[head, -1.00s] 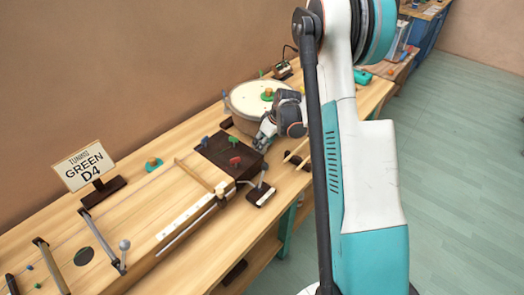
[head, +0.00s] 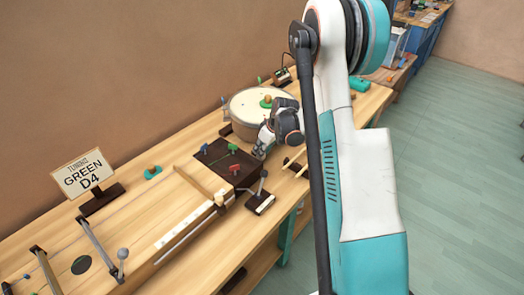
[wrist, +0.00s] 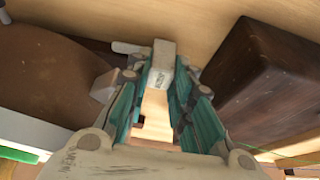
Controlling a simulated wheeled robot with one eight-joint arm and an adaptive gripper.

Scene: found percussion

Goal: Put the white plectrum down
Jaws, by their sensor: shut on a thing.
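A pale block-like piece (wrist: 160,68) with dark lettering lies between the fingertips of my gripper (wrist: 161,78) in the wrist view; it appears to be the white plectrum. The teal-lined fingers are closed on its sides. In the head view my gripper (head: 262,148) is low over the bench, between the drum and a dark block with pegs. The plectrum cannot be made out there, hidden by my gripper or too small. Whether it touches the bench is unclear.
The dark block (head: 216,171) carries blue, green and red pegs. The pale drum (head: 245,103) stands behind my gripper. A small lever stand (head: 261,202) is in front. A sign reading "TUNING GREEN D4" (head: 84,175) stands left. A dark brown block (wrist: 262,75) is close right in the wrist view.

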